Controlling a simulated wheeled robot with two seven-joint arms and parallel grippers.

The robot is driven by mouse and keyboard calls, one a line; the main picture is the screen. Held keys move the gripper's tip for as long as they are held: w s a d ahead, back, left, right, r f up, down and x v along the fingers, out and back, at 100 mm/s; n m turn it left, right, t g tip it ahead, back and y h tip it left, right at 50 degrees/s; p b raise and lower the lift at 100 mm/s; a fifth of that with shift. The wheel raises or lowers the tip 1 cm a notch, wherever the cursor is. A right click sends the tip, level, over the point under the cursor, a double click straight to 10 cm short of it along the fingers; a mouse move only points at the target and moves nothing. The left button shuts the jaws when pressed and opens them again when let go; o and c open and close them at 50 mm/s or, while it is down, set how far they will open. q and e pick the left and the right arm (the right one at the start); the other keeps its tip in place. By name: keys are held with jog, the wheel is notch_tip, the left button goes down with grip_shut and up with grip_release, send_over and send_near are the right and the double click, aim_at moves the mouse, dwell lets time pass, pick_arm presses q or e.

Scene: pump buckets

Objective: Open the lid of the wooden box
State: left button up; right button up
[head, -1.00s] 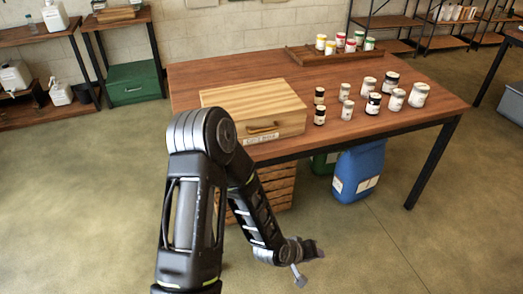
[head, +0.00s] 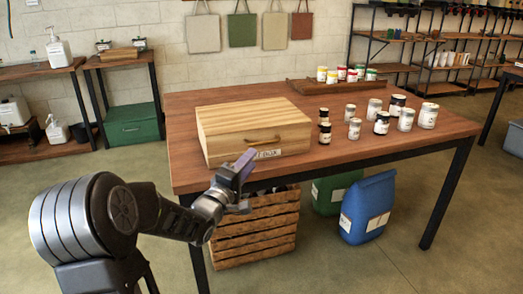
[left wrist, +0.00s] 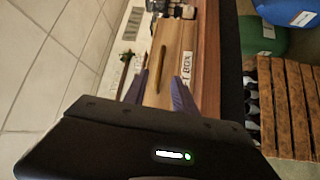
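The wooden box (head: 225,125) is light-coloured and sits on the table with its lid down. Its front has a handle (head: 264,140) and a white label (head: 268,154). In the left wrist view the two fingers (left wrist: 158,88) are spread apart and empty. The handle (left wrist: 161,68) shows ahead, between the fingers and apart from them. My right gripper is not in view.
Several jars (head: 381,122) stand right of the box. A wooden tray (head: 310,87) with small jars is at the back of the table (head: 180,110). A slatted crate (head: 255,230) and a blue container (head: 368,207) stand below. The tabletop's front right is clear.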

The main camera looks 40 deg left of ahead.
aim_at(252, 126)
pick_arm(q)
jog(key=x, duration=0.7)
jog(key=shift+w, duration=0.4)
jog(key=shift+c, duration=0.5)
grip_shut()
dwell(0.6)
